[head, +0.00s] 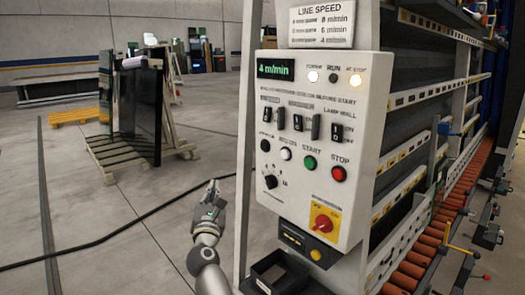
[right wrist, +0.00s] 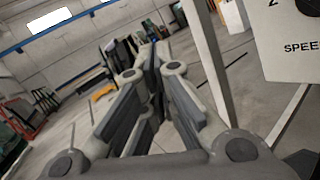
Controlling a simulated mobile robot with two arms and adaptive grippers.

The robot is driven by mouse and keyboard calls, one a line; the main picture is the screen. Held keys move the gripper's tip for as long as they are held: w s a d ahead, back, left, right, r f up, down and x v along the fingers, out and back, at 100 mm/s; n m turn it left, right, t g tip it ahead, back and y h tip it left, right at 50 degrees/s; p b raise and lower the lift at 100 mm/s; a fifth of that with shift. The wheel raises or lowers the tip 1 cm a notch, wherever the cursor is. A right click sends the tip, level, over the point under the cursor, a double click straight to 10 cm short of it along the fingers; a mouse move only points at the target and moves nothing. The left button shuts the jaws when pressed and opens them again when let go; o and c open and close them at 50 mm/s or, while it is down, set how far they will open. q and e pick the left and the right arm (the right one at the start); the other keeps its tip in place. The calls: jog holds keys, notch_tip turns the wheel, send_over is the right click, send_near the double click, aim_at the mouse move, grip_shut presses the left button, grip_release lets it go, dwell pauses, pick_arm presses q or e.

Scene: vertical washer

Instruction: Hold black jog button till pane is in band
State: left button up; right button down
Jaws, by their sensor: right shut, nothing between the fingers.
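The black button (head: 265,145) is at the left end of the push-button row on the white control panel (head: 315,205). My right gripper (head: 212,190) is left of and below the panel, apart from it, with its fingers pointing up. In the right wrist view its fingers (right wrist: 155,62) are closed together with nothing between them. A green display (head: 276,69) reads 4 m/min. The POWER and AT STOP lamps are lit; the RUN lamp is dark. I cannot make out a pane or band on the washer (head: 420,120). My left gripper is out of view.
White, green and red buttons sit right of the black one, with a rotary knob (head: 271,181) below. A red switch on a yellow plate (head: 324,223) is lower. Orange rollers (head: 440,225) run along the washer. Dark panes (head: 148,110) stand on a rack at left.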

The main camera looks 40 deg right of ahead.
aim_at(264, 146)
jog(key=s+d+r+m+g+h, duration=0.1)
jog(key=s+d+r+m+h, duration=0.1)
jog(key=r+m, duration=0.7)
jog(key=shift+d+r+m, duration=0.15)
jog(key=shift+d+m, duration=0.25)
jog(key=shift+d, duration=0.35)
jog(key=shift+d, duration=0.1)
jog(key=d+p, duration=0.2)
jog(key=d, duration=0.6)
jog(key=shift+w+d+p, duration=0.3)
jog(key=shift+p, duration=0.05)
jog(key=shift+d, duration=0.1)
jog(key=shift+d, duration=0.3)
